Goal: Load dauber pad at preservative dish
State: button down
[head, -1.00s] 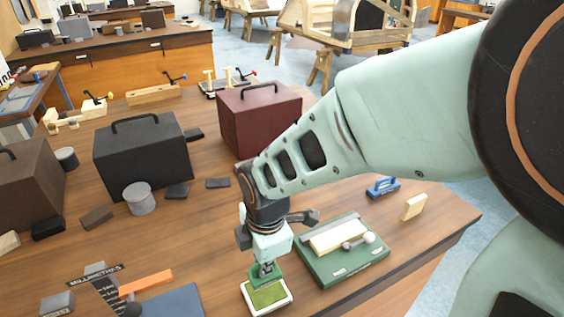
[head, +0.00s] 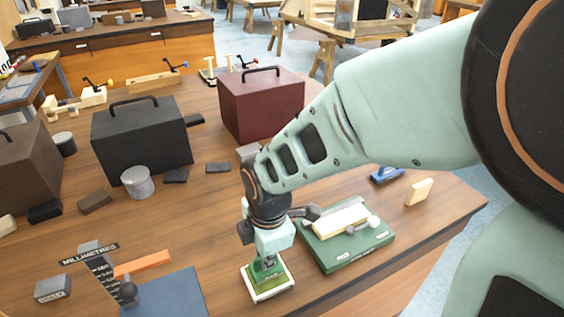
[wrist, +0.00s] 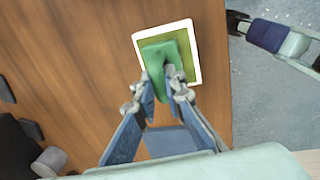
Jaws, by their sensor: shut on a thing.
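The preservative dish (head: 276,295) is a shallow white-rimmed square tray with olive-green contents, near the table's front edge in the head view. It also shows at the upper middle of the wrist view (wrist: 196,58). My gripper (head: 267,259) points down over the dish and is shut on the green dauber (wrist: 158,58). The dauber (head: 262,272) is over the dish, inside its rim as seen from above. Its underside is hidden, so I cannot tell whether the pad touches the dish's contents.
A green board (head: 345,262) with a pale wooden block stands right of the dish. A blue plate (head: 170,295) with a millimetre gauge (head: 104,275) lies to the left. Black (head: 140,140) and maroon (head: 262,105) boxes stand behind.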

jog(key=shift+f+b, duration=0.4)
jog(key=shift+f, duration=0.2)
dwell(1.4)
notch_tip(320, 180, up, 7)
jog(key=p, duration=0.6)
jog(key=shift+r, duration=0.1)
dwell(0.7)
